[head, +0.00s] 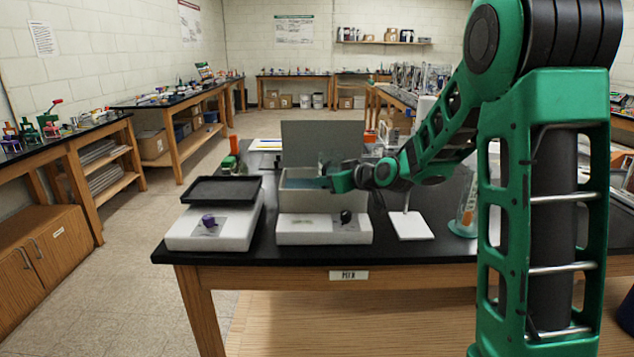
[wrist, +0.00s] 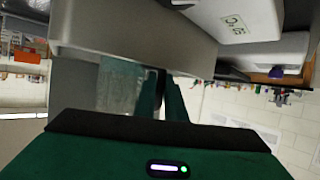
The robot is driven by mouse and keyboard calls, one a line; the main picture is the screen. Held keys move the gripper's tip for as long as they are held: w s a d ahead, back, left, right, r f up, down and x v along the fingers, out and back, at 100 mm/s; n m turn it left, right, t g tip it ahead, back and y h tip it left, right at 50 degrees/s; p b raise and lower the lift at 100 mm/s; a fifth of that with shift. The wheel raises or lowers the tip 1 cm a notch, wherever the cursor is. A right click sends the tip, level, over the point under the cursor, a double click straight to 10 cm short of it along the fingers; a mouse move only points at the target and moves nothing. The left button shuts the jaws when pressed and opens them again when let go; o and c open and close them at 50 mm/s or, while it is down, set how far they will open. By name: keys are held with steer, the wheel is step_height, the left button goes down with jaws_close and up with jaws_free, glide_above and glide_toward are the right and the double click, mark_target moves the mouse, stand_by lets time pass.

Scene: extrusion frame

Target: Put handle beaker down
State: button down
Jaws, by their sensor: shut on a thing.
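My gripper (head: 328,182) is above the far middle of the black bench, at the open grey box (head: 300,200). In the wrist view, my gripper's fingers (wrist: 160,88) are shut on a clear, faintly teal beaker (wrist: 118,85), which extends to the left of them. In the head view the beaker (head: 325,164) is a faint, see-through shape in front of the box's raised lid (head: 305,143). Its handle cannot be made out. I cannot tell whether its base touches anything.
A white balance (head: 185,232) with a purple knob and black tray (head: 222,189) stands left. A white-based stand (head: 412,228) and a clear vessel (head: 466,222) are to the right. The bench's front strip is clear.

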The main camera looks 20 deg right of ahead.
steer(key=shift+f, duration=0.3)
steer(key=c, duration=1.8)
jaws_free()
steer(key=shift+r, duration=0.1)
steer(key=shift+r, duration=0.2)
steer(key=r+v, duration=0.1)
steer(key=v, duration=1.1)
steer(key=s+d+f+m+g+h, duration=0.25)
steer(key=s+d+f, duration=0.2)
steer(key=s, duration=0.45)
steer(key=s+d+f+m+g+h, duration=0.1)
steer(key=s+d+f+m+g, duration=0.2)
steer(key=s+f, duration=0.45)
steer(key=s+m+g, duration=0.1)
steer(key=s+g, duration=0.1)
steer(key=s, duration=0.5)
steer(key=s+m+g, duration=0.2)
steer(key=s+g, duration=0.1)
steer(key=s, duration=0.4)
steer(key=s+m+g, duration=0.2)
steer(key=s, duration=0.5)
steer(key=shift+s+d+f+h, duration=0.1)
steer(key=shift+s+f+h, duration=0.05)
steer(key=shift+f+h, duration=0.2)
